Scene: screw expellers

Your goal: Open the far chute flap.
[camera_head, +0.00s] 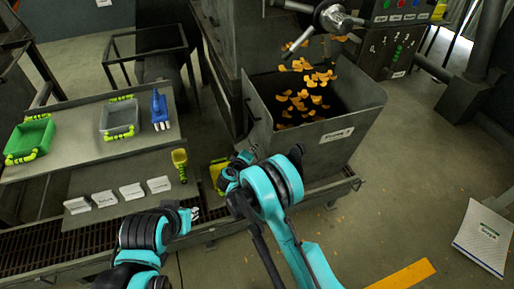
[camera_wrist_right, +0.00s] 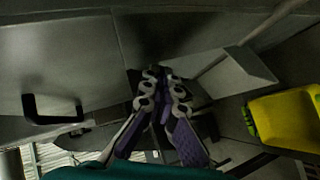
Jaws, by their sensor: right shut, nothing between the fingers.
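In the right wrist view my right gripper (camera_wrist_right: 162,74) is shut and empty, its fingertips pointing at dark grey metal sheets. A black bar handle (camera_wrist_right: 52,110) sits on a grey panel (camera_wrist_right: 60,60) to the left of the fingers, apart from them. A pale angled plate (camera_wrist_right: 245,72), perhaps a chute, lies to their right. I cannot tell which part is the far chute flap. In the head view my right gripper (camera_head: 246,154) is low beside the hopper, partly behind my own arm. My left gripper (camera_head: 194,213) hangs by the bench's front edge; its jaws are too small to judge.
A grey hopper (camera_head: 338,148) has orange pieces above and inside it. A yellow bin (camera_wrist_right: 288,118) is right of the fingers. The bench (camera_head: 75,125) holds a green tray (camera_head: 30,138), a grey tray (camera_head: 119,119) and a blue tool (camera_head: 159,108).

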